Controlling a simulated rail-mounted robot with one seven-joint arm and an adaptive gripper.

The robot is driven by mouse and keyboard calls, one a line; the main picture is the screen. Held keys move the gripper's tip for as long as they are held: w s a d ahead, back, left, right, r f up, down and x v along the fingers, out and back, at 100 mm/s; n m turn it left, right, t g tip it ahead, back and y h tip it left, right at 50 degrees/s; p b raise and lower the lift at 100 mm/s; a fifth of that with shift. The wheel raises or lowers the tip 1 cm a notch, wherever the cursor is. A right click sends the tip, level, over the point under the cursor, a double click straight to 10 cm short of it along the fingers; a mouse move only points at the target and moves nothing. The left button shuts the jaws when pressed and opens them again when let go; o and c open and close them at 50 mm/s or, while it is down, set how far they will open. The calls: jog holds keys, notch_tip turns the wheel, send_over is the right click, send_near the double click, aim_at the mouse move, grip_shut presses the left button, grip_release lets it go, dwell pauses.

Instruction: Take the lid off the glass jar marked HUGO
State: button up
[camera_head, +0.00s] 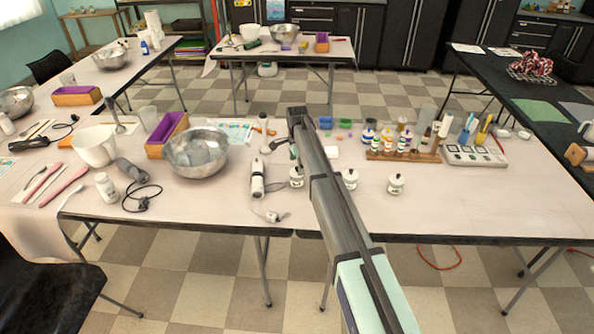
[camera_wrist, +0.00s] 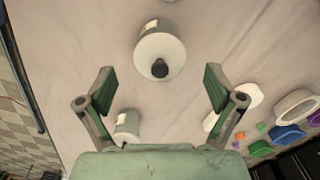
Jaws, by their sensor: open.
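Three small white-lidded jars with dark lettering stand near the front of the table in the head view: a left one (camera_head: 297,180), a middle one (camera_head: 349,180) and a right one (camera_head: 396,185). Their lettering is too small to read, so I cannot tell which says HUGO. My gripper (camera_wrist: 158,78) is open and empty in the wrist view. One jar (camera_wrist: 148,27), with a white lid (camera_wrist: 162,50) and a dark knob (camera_wrist: 160,69), shows ahead of the spread fingers, centred between them. A second jar (camera_wrist: 127,124) is partly hidden behind my gripper.
A metal bowl (camera_head: 195,152) and a white hand-held tool (camera_head: 258,178) lie left of the jars. A wooden rack of bottles (camera_head: 402,156) and a grey-white device (camera_head: 474,155) stand behind, to the right. Coloured pieces (camera_wrist: 288,132) lie at the wrist view's lower right. The front right table is clear.

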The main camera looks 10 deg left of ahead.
jog(key=shift+f, duration=0.95)
jog(key=shift+s+r, duration=0.1)
jog(key=c, duration=1.6)
jog(key=shift+c, duration=0.5)
jog(key=shift+f, duration=0.2)
grip_shut()
